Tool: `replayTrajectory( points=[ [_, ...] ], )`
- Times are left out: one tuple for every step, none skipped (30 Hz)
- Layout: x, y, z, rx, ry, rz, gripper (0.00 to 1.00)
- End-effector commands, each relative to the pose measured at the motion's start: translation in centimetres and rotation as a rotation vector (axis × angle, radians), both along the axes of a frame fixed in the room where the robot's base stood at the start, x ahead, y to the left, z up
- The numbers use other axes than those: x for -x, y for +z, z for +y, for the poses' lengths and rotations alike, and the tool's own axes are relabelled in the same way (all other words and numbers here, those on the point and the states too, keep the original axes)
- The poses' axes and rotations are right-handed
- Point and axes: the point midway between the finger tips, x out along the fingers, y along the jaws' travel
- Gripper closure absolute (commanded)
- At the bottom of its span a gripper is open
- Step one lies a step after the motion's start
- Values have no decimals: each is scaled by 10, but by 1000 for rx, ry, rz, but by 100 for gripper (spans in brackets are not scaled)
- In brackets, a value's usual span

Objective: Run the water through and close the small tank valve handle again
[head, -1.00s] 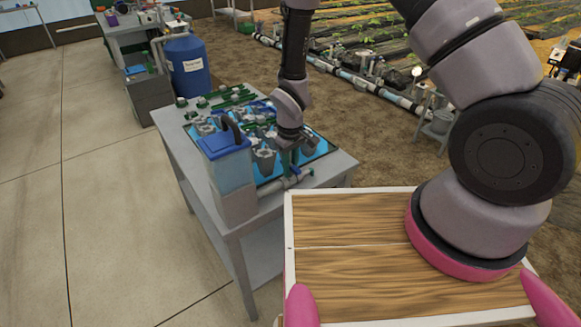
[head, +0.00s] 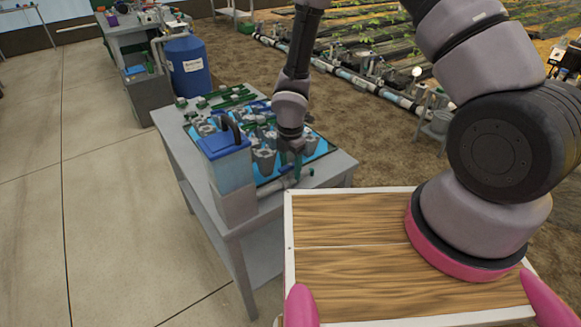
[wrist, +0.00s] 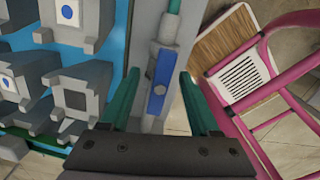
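The small tank (head: 232,175) has a blue lid and stands on the near corner of the grey table. Its blue valve handle (wrist: 160,82) sits on a grey valve body in the wrist view and runs roughly in line with the pipe. My gripper (wrist: 160,76) is open, with one green finger on each side of the handle. Gaps show between handle and fingers. In the head view my gripper (head: 291,160) is low over the pipe beside the tank, and the handle is mostly hidden there.
Several grey valve units (wrist: 78,88) stand on a blue panel left of the handle in the wrist view. The table's right edge (head: 345,168) is close to my gripper. A blue barrel (head: 187,66) stands farther back.

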Motion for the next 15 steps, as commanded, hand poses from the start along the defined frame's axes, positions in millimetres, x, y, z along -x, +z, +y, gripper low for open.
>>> replayTrajectory(
  points=[
    [0,0,0,0,-1,0,38],
    [0,0,0,0,-1,0,38],
    [0,0,0,0,-1,0,38],
    [0,0,0,0,-1,0,38],
    [0,0,0,0,-2,0,38],
    [0,0,0,0,-2,0,38],
    [0,0,0,0,-2,0,38],
    [0,1,0,0,-2,0,38],
    [0,3,0,-1,-3,-1,38],
    [0,6,0,-1,-4,-1,38],
    [-1,10,0,-1,-4,-2,38],
    [-1,15,0,-2,-4,-2,38],
    [-1,20,0,-3,-5,-2,38],
    [-1,25,0,-1,-6,-2,38],
    [-1,31,0,-2,-5,-2,38]
  ],
)
